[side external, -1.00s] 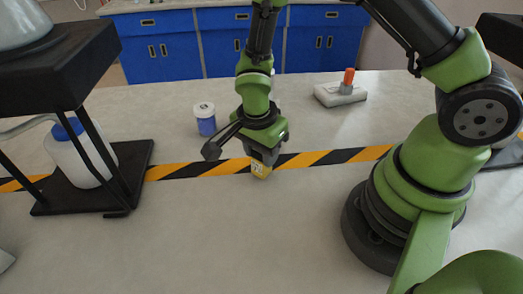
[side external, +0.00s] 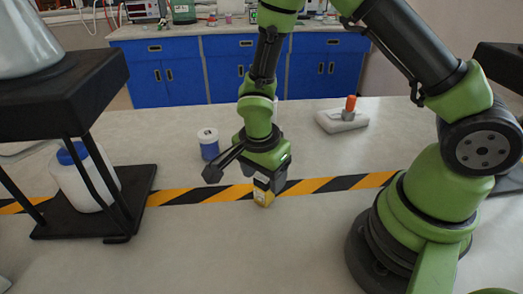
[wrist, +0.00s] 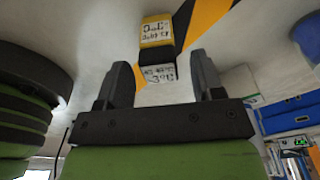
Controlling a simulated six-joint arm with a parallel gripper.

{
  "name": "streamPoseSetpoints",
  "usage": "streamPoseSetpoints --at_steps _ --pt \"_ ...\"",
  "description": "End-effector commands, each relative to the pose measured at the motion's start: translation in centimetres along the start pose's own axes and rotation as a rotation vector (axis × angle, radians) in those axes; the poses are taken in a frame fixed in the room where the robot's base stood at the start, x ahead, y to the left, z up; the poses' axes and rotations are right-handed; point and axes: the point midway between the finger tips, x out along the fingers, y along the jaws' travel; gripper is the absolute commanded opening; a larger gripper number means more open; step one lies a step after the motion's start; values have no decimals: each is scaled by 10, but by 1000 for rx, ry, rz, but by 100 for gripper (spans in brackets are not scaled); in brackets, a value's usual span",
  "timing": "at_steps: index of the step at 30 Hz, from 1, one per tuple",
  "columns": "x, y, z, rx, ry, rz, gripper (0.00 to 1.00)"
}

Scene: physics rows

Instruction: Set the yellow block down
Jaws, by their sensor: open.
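The yellow block (side external: 263,197) stands on the grey table, at the striped tape, in the side view. It carries white labels with dark print. In the wrist view the block (wrist: 157,32) shows at the top centre, just past the fingertips. My gripper (side external: 268,184) points down right over the block, its fingers hiding the block's upper part in the side view. In the wrist view my gripper (wrist: 162,70) is open, with a finger to each side of the block's near end and visible gaps there.
Black-and-yellow tape (side external: 335,184) crosses the table. A blue-and-white jar (side external: 208,146) stands behind to the left, and a white block with an orange-topped piece (side external: 343,118) behind to the right. A black stand (side external: 140,190) with a white bottle (side external: 85,180) is at left. The front table is clear.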

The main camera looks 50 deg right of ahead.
Motion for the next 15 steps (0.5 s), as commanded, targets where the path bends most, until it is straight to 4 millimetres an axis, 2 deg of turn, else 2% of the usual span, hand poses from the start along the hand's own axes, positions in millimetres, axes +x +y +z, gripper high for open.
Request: streamPoseSetpoints --at_steps 9,15 --pt "-67 -1 1 -1 -5 -8 61" --pt "-97 0 1 -1 -4 -4 61"
